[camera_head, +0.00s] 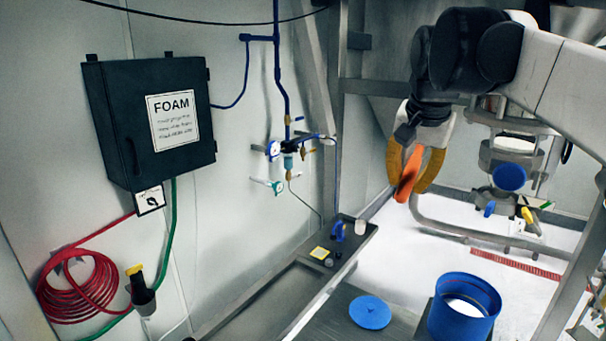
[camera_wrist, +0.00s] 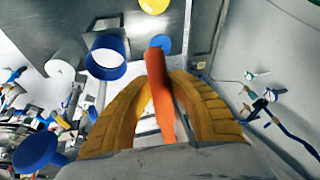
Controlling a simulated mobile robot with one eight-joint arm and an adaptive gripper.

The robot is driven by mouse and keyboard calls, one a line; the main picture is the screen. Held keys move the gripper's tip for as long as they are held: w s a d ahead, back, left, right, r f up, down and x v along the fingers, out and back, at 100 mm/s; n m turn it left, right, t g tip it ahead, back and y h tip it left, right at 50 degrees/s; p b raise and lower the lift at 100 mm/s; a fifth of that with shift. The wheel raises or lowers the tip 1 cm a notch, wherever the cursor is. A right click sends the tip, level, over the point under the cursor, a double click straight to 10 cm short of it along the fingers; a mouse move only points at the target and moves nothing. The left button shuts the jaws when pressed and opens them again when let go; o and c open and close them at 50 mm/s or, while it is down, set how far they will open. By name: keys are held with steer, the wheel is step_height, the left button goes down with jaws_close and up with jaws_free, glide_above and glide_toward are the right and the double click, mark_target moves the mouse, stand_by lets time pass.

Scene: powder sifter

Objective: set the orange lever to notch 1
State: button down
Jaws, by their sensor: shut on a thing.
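My gripper (camera_head: 412,172), with yellow fingers, is shut on a long orange piece (camera_head: 409,175), held high over the room and tilted. In the wrist view the orange piece (camera_wrist: 160,95) stands between the two fingers (camera_wrist: 162,105) and points away from the camera. I see no other orange lever. I cannot tell whether this piece is the lever, and I see no mount on it. No numbered notches can be made out.
A blue-rimmed round container (camera_head: 463,310) and a blue disc (camera_head: 369,312) are on the bench below. Metal machinery with a blue round part (camera_head: 509,177) stands at right, behind my arm. A black FOAM box (camera_head: 150,120) and red hose (camera_head: 80,287) are on the left wall.

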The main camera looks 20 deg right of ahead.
steer(key=c, duration=1.2)
jaws_free()
steer(key=shift+s, duration=0.1)
steer(key=shift+a, duration=0.1)
steer(key=shift+r, duration=0.15)
steer(key=v, duration=1.2)
steer(key=shift+s, duration=0.1)
steer(key=s+a+f+n+t+b, duration=0.1)
steer(key=s+a+f+n+b, duration=0.2)
steer(key=f+b, duration=0.8)
steer(key=s+a+f+n+t+y+b, duration=0.1)
steer(key=s+a+f+n+b, duration=0.2)
steer(key=f+b, duration=0.9)
steer(key=s+a+f+n+t+b, duration=0.1)
steer(key=s+a+f+n+b, duration=0.2)
steer(key=f, duration=4.3)
steer(key=shift+a+f+y+b, duration=0.2)
steer(key=shift+a+b, duration=1.2)
steer(key=shift+b, duration=0.9)
steer(key=shift+a+f+y+b, duration=0.2)
steer(key=shift+a+b, duration=1.25)
steer(key=shift+b, duration=0.85)
